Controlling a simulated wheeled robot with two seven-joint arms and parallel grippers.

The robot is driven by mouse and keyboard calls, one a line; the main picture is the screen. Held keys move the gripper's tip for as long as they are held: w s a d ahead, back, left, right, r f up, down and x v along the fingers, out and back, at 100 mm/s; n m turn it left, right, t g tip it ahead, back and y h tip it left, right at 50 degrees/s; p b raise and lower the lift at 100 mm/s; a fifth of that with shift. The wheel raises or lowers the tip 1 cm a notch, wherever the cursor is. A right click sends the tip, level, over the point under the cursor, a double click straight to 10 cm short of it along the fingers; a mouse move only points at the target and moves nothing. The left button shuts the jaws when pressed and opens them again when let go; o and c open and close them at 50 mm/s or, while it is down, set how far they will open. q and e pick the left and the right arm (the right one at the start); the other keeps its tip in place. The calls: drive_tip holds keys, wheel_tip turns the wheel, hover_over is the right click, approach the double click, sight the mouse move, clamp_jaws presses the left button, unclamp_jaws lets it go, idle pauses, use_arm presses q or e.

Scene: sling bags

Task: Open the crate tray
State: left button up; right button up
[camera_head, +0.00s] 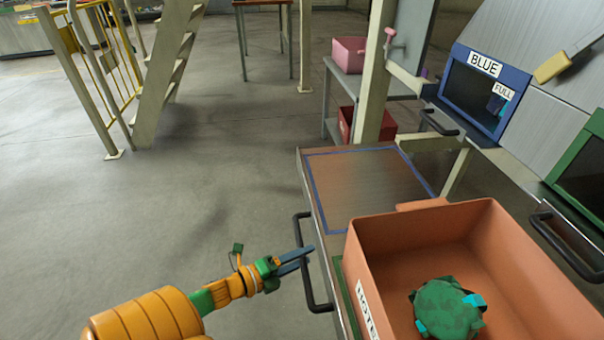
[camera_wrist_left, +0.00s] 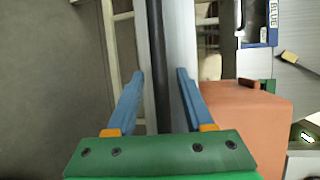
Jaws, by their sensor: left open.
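The crate tray (camera_head: 375,172) is a wooden-topped surface with a blue outline and a metal edge. A black bar handle (camera_head: 302,235) runs along its left side. An orange crate (camera_head: 400,240) with a partly cut-off white label stands on the tray. My left gripper (camera_head: 296,262) is open at the handle. In the left wrist view the dark handle bar (camera_wrist_left: 156,60) runs between the two blue fingers (camera_wrist_left: 158,85), with gaps on both sides; I cannot tell how deep it sits. The orange crate also shows there at right (camera_wrist_left: 250,125). My right gripper is not in view.
A green bundle (camera_head: 447,308) with cyan patches lies in the crate. A blue bin marked BLUE and FULL (camera_head: 487,64) and a green-framed one (camera_head: 590,150) stand at right. A post (camera_head: 372,90) rises behind the tray.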

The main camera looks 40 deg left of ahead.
use_arm(q)
drive_tip(key=p+v, duration=0.1)
drive_tip(key=v, duration=0.6)
